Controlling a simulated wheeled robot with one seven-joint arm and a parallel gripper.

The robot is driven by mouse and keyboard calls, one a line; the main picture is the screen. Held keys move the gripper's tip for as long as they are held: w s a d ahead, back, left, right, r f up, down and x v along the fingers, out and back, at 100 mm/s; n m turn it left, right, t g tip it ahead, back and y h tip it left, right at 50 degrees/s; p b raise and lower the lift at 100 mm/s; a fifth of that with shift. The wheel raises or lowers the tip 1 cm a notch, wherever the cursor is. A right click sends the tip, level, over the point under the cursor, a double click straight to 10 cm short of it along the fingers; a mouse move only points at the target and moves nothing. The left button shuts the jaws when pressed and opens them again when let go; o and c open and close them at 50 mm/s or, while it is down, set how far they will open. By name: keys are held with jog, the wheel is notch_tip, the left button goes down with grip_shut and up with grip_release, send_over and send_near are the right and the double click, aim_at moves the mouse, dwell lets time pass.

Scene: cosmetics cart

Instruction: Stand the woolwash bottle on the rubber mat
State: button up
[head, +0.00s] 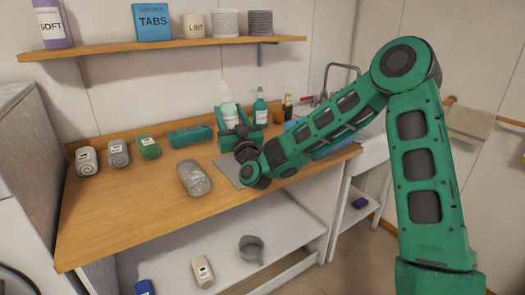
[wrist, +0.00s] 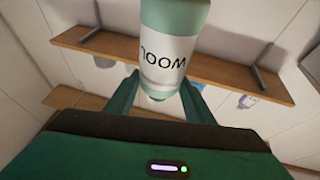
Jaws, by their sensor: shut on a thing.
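The woolwash bottle (head: 229,112) is pale green with a white label. It stands about upright in the head view, and its lower part is hidden by my gripper. My gripper (head: 236,133) is shut on it. In the wrist view the bottle (wrist: 170,50) sits between the two fingers, its "WOOL" lettering upside down in the picture. The grey rubber mat (head: 229,166) lies flat on the wooden worktop, partly hidden by my arm. The bottle is near the mat's far side; whether its base touches anything cannot be seen.
A green pump bottle (head: 260,110) stands just right of the woolwash bottle. A teal case (head: 190,136) lies to the left. A grey speckled bundle (head: 194,179) is left of the mat. Several rolled items line the worktop's left. A wall shelf (head: 170,46) runs above.

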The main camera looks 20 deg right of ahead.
jog(key=s+d+f, duration=0.1)
jog(key=d+f, duration=0.9)
jog(key=d, duration=0.2)
jog(key=shift+s, duration=0.35)
jog(key=shift+f, duration=0.25)
jog(key=o, duration=1.2)
jog(key=shift+c, duration=0.2)
jog(key=shift+r, duration=0.1)
jog(key=shift+s, duration=0.1)
